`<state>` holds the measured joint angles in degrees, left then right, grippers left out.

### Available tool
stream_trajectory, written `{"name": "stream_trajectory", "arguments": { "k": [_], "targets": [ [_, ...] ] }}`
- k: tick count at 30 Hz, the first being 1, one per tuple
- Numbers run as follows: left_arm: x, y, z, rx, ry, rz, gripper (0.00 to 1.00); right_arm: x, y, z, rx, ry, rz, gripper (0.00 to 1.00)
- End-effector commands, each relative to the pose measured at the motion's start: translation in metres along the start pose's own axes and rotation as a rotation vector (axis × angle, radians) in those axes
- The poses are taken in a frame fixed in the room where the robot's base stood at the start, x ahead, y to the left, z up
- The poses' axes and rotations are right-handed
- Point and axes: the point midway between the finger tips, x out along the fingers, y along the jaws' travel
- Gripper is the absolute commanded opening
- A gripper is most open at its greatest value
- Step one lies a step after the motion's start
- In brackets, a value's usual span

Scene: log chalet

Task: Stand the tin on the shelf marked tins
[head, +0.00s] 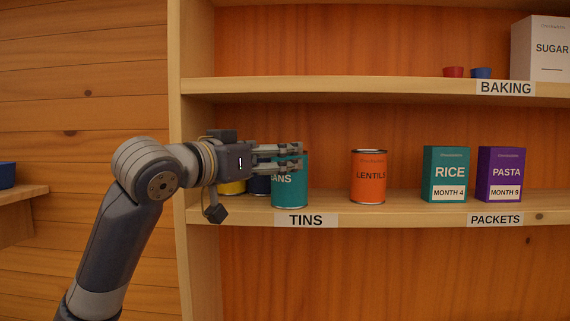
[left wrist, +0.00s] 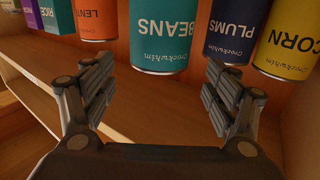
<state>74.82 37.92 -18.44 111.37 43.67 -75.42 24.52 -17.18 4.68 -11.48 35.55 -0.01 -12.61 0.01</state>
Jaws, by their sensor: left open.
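The teal BEANS tin (head: 290,192) stands upright on the shelf above the TINS label (head: 305,220). My left gripper (head: 297,156) is in front of the tin's upper part and hides some of its name. In the left wrist view the BEANS tin (left wrist: 158,40) appears upside down, just beyond and between the spread fingers (left wrist: 160,75). The gripper is open, with nothing between its pads. A dark blue PLUMS tin (left wrist: 236,30) and a yellow CORN tin (left wrist: 288,42) stand beside it. An orange LENTILS tin (head: 368,180) stands on its other side. My right gripper is not in view.
Right of the LENTILS tin are a RICE box (head: 445,175) and a PASTA box (head: 501,175), above the PACKETS label (head: 495,220). The upper BAKING shelf (head: 330,86) holds small red and blue cups and a SUGAR box (head: 540,48). The shelf's side post (head: 190,50) is close to my left arm.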

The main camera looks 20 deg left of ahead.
Motion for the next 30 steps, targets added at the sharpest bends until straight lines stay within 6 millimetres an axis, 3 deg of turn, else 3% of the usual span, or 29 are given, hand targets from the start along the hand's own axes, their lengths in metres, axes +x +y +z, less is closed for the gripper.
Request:
{"name": "stream_trajectory", "arguments": {
  "k": [4, 10, 30],
  "targets": [
    [-0.031, -0.001, 0.003, 0.001, 0.003, -0.002, 0.8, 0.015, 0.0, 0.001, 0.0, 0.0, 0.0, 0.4],
    [-0.054, 0.0, 0.001, 0.0, 0.001, -0.001, 0.8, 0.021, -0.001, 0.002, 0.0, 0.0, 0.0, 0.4],
    [-0.059, 0.0, 0.0, -0.001, -0.001, 0.0, 0.8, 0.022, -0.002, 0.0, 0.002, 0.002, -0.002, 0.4]
  ]
}}
